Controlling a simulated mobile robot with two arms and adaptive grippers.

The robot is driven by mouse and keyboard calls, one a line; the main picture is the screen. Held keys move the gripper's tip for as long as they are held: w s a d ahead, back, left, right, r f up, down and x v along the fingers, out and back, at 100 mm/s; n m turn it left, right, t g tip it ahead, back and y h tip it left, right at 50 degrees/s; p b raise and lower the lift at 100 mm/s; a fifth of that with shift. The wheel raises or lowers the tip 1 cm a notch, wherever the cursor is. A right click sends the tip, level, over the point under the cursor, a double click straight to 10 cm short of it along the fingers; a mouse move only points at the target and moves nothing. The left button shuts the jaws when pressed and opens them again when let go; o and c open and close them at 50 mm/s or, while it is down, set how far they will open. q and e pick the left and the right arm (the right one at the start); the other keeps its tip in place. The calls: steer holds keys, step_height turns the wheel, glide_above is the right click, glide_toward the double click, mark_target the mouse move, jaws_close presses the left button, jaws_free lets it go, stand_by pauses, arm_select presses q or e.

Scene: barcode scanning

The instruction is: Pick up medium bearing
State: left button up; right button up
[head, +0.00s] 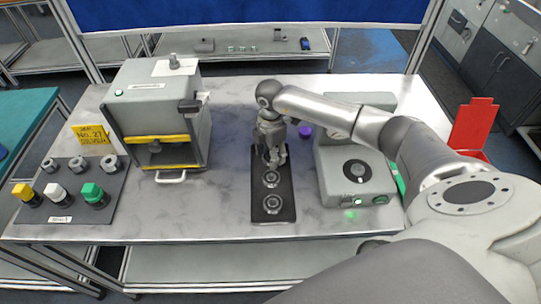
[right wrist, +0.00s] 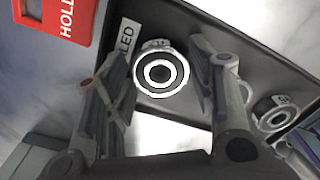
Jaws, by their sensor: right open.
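A black tray (head: 256,214) lies on the grey marble table and holds ring-shaped bearings. Two show in the head view, one in the middle of the tray (head: 271,179) and one nearer the front edge (head: 272,205). The tray's far end is partly hidden by my right gripper (head: 277,157). In the right wrist view my right gripper (right wrist: 160,55) is open, with a bearing (right wrist: 161,73) seen between its fingers, not gripped. Another bearing (right wrist: 275,112) is to the right, beyond the right finger. I cannot tell which one is medium. My left gripper is not in view.
A grey press-like machine (head: 158,110) stands left of the tray, a grey device with a dial (head: 357,172) right of it. A dark board (head: 66,205) with coloured knobs is at the left. A red bin (head: 472,130) is at the right.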

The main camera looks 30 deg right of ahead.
steer(key=shift+c, duration=0.3)
steer(key=c, duration=0.7)
steer(key=shift+w+r, duration=0.1)
steer(key=shift+r, duration=0.05)
